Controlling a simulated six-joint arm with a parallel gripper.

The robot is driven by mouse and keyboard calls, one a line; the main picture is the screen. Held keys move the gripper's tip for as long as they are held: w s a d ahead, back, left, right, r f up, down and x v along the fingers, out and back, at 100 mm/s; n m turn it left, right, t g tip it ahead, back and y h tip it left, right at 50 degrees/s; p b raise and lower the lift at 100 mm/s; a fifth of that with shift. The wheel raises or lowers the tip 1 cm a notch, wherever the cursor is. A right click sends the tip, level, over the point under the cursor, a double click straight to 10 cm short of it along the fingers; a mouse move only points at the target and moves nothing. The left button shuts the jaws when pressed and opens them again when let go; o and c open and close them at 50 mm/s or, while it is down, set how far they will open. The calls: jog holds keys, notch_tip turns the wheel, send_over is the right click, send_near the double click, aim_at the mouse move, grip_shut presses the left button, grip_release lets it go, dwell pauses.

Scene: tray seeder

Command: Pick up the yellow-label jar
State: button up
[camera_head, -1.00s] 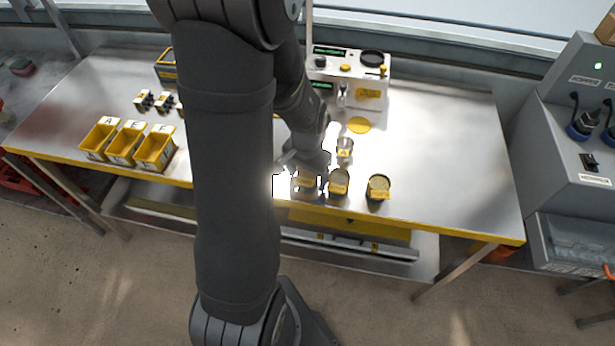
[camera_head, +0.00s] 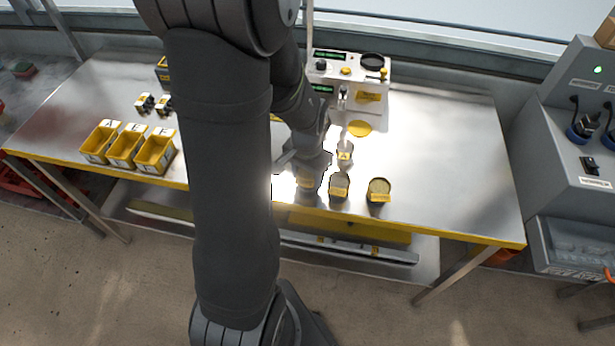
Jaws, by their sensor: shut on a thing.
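Three dark jars with yellow labels stand in a row near the front edge of the table. The right jar (camera_head: 379,190) and the middle jar (camera_head: 340,186) are upright and clear of my gripper. The left jar (camera_head: 306,184) is mostly covered by my gripper (camera_head: 308,178), which comes down over it from above. My gripper is shut on this left jar. Its fingertips are largely hidden by my wrist and by glare. I cannot tell whether the jar is off the table.
A small clear cup (camera_head: 345,155) with a yellow label stands just behind the jars. A white seeder machine (camera_head: 346,69) stands at the back. Several yellow bins (camera_head: 155,152) are at the left. The table's right side (camera_head: 450,150) is clear.

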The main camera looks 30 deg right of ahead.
jog(key=r, duration=0.2)
jog(key=s+r, duration=0.1)
jog(key=shift+d+r, duration=0.15)
jog(key=shift+r, duration=0.2)
jog(key=s+d+r, duration=0.2)
jog(key=s+r, duration=0.4)
jog(key=s, duration=0.4)
jog(key=shift+s+d, duration=0.15)
jog(key=shift+s, duration=0.1)
jog(key=shift+w+r, duration=0.1)
jog(key=shift+w, duration=0.05)
